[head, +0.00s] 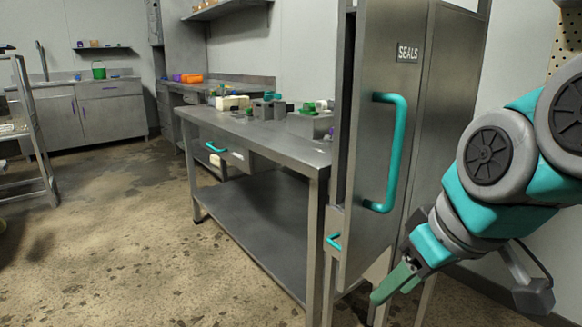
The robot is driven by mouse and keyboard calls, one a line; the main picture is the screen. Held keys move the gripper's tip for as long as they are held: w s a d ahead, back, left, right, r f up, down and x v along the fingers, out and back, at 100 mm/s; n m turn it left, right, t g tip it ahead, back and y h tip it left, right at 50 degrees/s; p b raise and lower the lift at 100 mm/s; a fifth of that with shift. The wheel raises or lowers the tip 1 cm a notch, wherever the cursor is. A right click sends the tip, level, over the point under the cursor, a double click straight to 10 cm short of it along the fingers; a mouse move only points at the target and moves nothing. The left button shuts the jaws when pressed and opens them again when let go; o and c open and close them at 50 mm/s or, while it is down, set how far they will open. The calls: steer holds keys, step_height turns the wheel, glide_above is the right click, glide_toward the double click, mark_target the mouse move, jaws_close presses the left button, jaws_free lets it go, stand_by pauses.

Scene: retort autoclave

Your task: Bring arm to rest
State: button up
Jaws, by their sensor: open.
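My gripper (394,284) is at the lower right, at the end of my grey and teal arm. It points down and left, beside the lower part of the grey metal cabinet marked SEALS (365,150). One green finger shows clearly; the other finger is hidden or hard to make out. I see nothing held in it. The cabinet has a tall teal handle (394,150) and a small teal handle (333,241) lower down. I cannot tell whether the fingertips touch the cabinet.
A steel workbench (270,140) with a lower shelf and several items on top stands left of the cabinet. A metal rack (35,130) is at the far left. A green bucket (99,70) stands on the back counter. The floor (120,240) at left is clear.

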steer(key=s+f+m+g, duration=0.1)
steer(key=s+f+g, duration=0.1)
steer(key=f, duration=0.5)
steer(key=s+f+m+g+h+p, duration=0.1)
steer(key=s+f+g, duration=0.1)
steer(key=s+f, duration=0.3)
steer(key=s+a+f+m+g+h, duration=0.1)
steer(key=s+f, duration=0.3)
steer(key=f, duration=0.5)
steer(key=shift+f+m+g+p, duration=0.3)
steer(key=shift+m+g, duration=0.3)
steer(key=shift+r, duration=0.1)
